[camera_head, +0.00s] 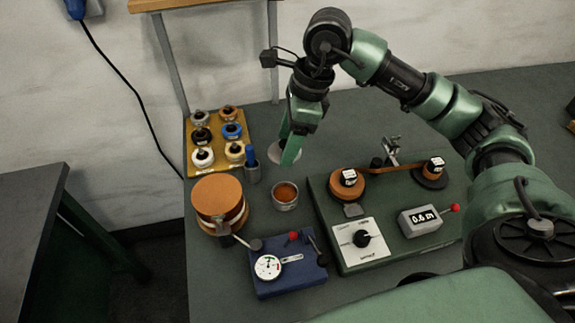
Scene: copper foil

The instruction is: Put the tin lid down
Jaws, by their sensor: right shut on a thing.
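My right gripper (290,155) points down over the back part of the table. It is shut on the tin lid (275,155), a pale round disc partly hidden behind the green fingers. I cannot tell whether the lid touches the table top. The open tin (285,204) stands just in front of the gripper, with brownish contents showing inside. My left gripper is not in view.
A blue pen-like thing in a holder (252,172), copper-coloured discs (217,195), a blue gauge box (285,279) and a green winding machine (340,248) stand around the tin.

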